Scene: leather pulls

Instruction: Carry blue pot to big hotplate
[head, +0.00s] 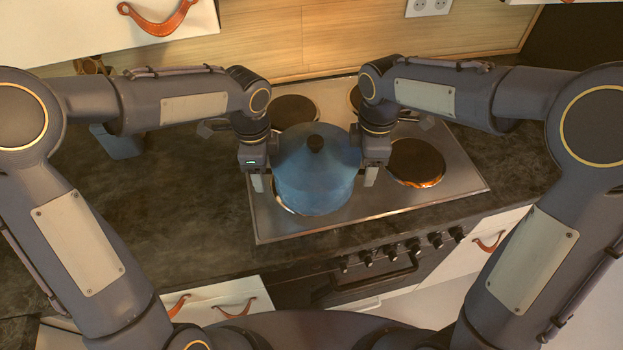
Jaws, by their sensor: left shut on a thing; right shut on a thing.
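The blue pot (316,180) has a domed blue lid with a dark knob and is at the front left of the steel cooktop (372,213). My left gripper (259,182) is shut at the pot's left side, and my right gripper (370,175) is shut at its right side. The handles are hidden by the grippers. The pot covers most of the front left hotplate (283,205); whether it touches it I cannot tell. Other hotplates show at the front right (415,161), back left (293,110) and back right (355,100), the last partly hidden by my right arm.
A blue object (118,142) stands on the dark counter (190,215) at the left, partly behind my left arm. Oven knobs (390,252) line the front below the cooktop. A wooden backsplash (290,40) and upper cabinets (90,30) are behind and above.

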